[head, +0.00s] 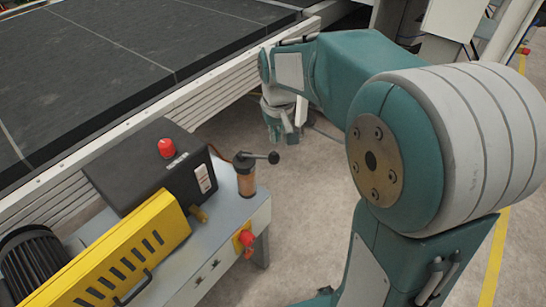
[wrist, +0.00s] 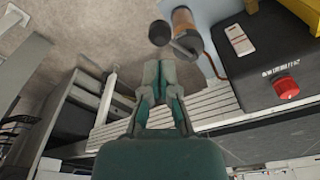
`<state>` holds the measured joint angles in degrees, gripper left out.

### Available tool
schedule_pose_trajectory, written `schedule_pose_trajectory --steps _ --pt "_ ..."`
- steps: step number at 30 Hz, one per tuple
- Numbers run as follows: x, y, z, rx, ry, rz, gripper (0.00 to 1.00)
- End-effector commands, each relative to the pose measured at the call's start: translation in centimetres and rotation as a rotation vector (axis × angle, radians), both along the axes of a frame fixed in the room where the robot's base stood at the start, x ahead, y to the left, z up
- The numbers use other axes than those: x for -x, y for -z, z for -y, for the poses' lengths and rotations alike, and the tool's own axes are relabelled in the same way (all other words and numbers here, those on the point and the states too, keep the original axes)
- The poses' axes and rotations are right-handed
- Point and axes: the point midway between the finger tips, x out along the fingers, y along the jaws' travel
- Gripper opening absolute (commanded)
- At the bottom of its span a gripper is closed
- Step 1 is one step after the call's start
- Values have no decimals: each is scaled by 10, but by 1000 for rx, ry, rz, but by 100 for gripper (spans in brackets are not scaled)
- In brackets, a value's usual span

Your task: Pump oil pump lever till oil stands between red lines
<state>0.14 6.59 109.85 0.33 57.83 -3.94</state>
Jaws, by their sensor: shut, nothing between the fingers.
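The oil pump (head: 246,181) is a small upright cylinder with an amber body and a dark cap, on the corner of the grey machine bench. Its black lever (head: 258,156) sticks out to the right from the top and ends in a ball knob (head: 273,157). My gripper (head: 280,138) hangs beyond the pump, apart from the lever. In the wrist view my gripper (wrist: 158,66) is shut and empty, with the pump (wrist: 185,24) and knob (wrist: 160,33) ahead of its fingertips. The red lines and oil level cannot be made out.
A black box (head: 155,165) with a red button (head: 166,148) stands left of the pump. A yellow guard (head: 120,262) and a red knob (head: 246,238) are on the near side. A long conveyor (head: 110,60) runs behind. Floor to the right of the bench is open.

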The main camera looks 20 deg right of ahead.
Motion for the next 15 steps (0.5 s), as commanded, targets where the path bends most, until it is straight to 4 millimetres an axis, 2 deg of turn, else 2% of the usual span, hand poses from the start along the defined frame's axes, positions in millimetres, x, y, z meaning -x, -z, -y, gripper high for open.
schedule_pose_trajectory --steps 8,15 --pt "0 2 0 -1 -1 -1 0" --pt "-2 24 0 -2 -1 -4 0"
